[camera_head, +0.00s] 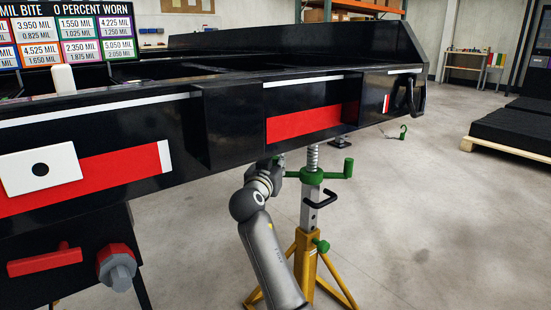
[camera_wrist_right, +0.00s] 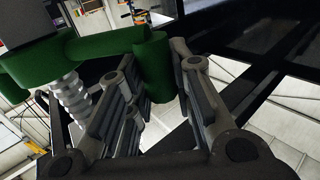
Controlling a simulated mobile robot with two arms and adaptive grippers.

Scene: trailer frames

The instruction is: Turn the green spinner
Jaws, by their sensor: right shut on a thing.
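The green spinner (camera_head: 313,176) is a hub with arms around the threaded screw (camera_head: 313,157) of a yellow jack stand (camera_head: 306,255), below the black trailer frame. Its right arm ends in an upright green knob. In the head view my right gripper (camera_head: 279,170) is at the spinner's left side, partly hidden behind my wrist. In the right wrist view the green spinner (camera_wrist_right: 95,47) reaches in from the left, and its end knob sits between the fingers of my right gripper (camera_wrist_right: 160,95), which is shut on it. My left gripper is not in view.
The black trailer frame (camera_head: 230,125) with red and white strips runs just above the gripper. A black crank handle (camera_head: 320,199) sticks out of the stand below the spinner. A pallet with black slabs (camera_head: 515,128) lies at right. The floor right of the stand is mostly clear.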

